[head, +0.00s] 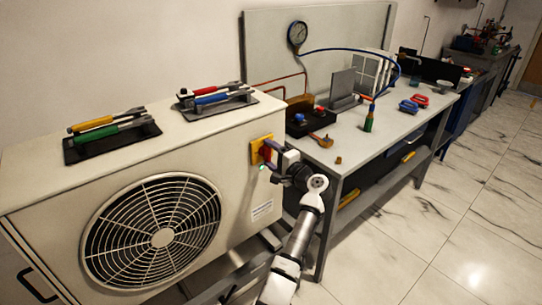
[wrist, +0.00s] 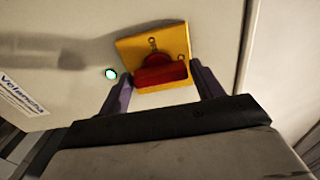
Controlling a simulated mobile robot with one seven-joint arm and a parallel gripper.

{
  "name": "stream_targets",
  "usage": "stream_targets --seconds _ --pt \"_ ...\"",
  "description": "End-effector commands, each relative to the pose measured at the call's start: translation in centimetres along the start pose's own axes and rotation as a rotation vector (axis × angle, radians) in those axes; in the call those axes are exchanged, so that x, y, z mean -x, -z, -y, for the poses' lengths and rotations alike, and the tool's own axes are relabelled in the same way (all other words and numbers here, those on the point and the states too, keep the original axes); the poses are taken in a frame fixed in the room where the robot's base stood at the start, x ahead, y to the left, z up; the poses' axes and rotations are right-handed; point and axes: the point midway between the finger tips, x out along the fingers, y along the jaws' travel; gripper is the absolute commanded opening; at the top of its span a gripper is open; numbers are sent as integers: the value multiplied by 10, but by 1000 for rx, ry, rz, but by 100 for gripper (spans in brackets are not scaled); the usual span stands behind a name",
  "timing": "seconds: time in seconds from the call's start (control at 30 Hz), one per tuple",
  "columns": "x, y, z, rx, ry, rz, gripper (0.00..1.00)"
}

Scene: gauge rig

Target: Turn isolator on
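The isolator is a yellow plate (head: 256,142) with a red handle (head: 265,153) on the pale outdoor unit. In the wrist view, the yellow plate (wrist: 179,38) and red handle (wrist: 158,72) lie straight ahead, with the handle roughly crosswise. My gripper (head: 269,156) is at the isolator. In the wrist view, my gripper (wrist: 161,72) is open, with one dark finger on each side of the red handle. Small gaps seem to show between handle and fingers; contact cannot be told. A green light (wrist: 111,73) glows left of the plate.
The outdoor unit (head: 45,190) has a round fan grille and two dark trays (head: 112,141) of coloured-handled tools on top. A workbench (head: 385,125) with a gauge (head: 297,33), blue hose and fittings stands right of my arm. Open tiled floor (head: 450,225) lies at right.

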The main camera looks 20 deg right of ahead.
Motion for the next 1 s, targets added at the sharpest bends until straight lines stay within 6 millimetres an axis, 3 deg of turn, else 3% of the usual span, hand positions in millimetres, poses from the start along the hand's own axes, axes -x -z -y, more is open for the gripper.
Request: stream_targets --seconds 0.1,0.47,0.57,1.0 --pt "0 0 0 1 0 0 80" --pt "6 0 -1 3 -1 0 80" --pt "19 1 -3 5 0 -2 80" --pt "113 0 -3 4 -1 -2 80"
